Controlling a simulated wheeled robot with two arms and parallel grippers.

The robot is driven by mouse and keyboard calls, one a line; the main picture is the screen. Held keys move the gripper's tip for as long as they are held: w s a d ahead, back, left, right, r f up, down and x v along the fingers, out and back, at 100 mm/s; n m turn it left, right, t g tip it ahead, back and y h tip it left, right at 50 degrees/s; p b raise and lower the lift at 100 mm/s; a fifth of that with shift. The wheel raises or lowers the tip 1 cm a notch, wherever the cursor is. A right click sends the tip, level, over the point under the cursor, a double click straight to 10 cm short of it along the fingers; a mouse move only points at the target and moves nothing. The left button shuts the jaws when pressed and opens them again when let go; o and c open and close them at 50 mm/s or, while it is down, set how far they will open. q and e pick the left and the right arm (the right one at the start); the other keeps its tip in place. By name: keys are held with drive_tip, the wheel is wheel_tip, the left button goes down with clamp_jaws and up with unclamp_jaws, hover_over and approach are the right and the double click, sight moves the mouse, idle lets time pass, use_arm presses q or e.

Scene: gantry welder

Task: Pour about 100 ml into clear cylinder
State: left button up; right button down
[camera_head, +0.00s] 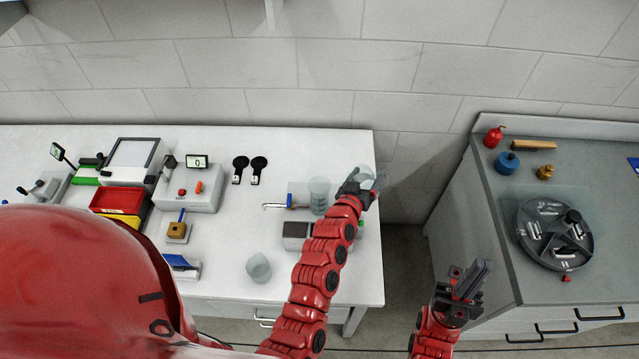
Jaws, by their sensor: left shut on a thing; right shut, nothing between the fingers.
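My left gripper (374,186) is at the right end of the white table, shut on a clear vessel (366,174) that it partly hides. The vessel looks tilted, but its contents are too small to tell. A clear cylinder (319,190) stands upright on the table just left of the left gripper, partly behind my arm. A second clear cup (259,267) stands near the table's front edge. My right gripper (470,281) is shut and empty, over the gap between the table and the grey cabinet.
The white table (225,255) carries a control box (190,195), red and yellow bins (120,204) and a wooden block (177,230) at left. A grey-topped box (297,230) is beside my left arm. The grey cabinet (485,200) at right holds a round tray (530,255).

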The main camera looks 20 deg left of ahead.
sight(361, 166)
use_arm(q)
drive_tip(key=shift+s+a+r+n+t+b, duration=0.2)
drive_tip(key=shift+a+r+n+t+b, duration=0.1)
drive_tip(key=shift+a+r+n, duration=0.2)
drive_tip(key=shift+s+a+r+n+t+h+b, duration=0.1)
drive_tip(key=shift+a+r+n+t+h+b, duration=0.1)
drive_tip(key=shift+r, duration=0.55)
drive_tip(key=shift+a+r+n+t+h+b, duration=0.1)
drive_tip(key=shift+a+r+n+h, duration=0.1)
drive_tip(key=shift+r, duration=0.5)
drive_tip(key=shift+r, duration=0.2)
drive_tip(key=shift+s+a+r, duration=0.1)
drive_tip(key=shift+a+r, duration=0.05)
drive_tip(key=shift+r, duration=0.2)
drive_tip(key=shift+n+b, duration=0.3)
drive_tip(key=shift+b, duration=0.1)
drive_tip(key=shift+s+a+r+n+t+b, duration=0.1)
drive_tip(key=shift+a+r+n+t+b, duration=0.15)
drive_tip(key=shift+r+n+t+b, duration=0.45)
drive_tip(key=shift+f+b, duration=0.2)
drive_tip(key=shift+b, duration=0.3)
drive_tip(key=shift+a+f+n+t+b, duration=0.25)
drive_tip(key=shift+n+b, duration=0.35)
drive_tip(key=shift+b, duration=0.75)
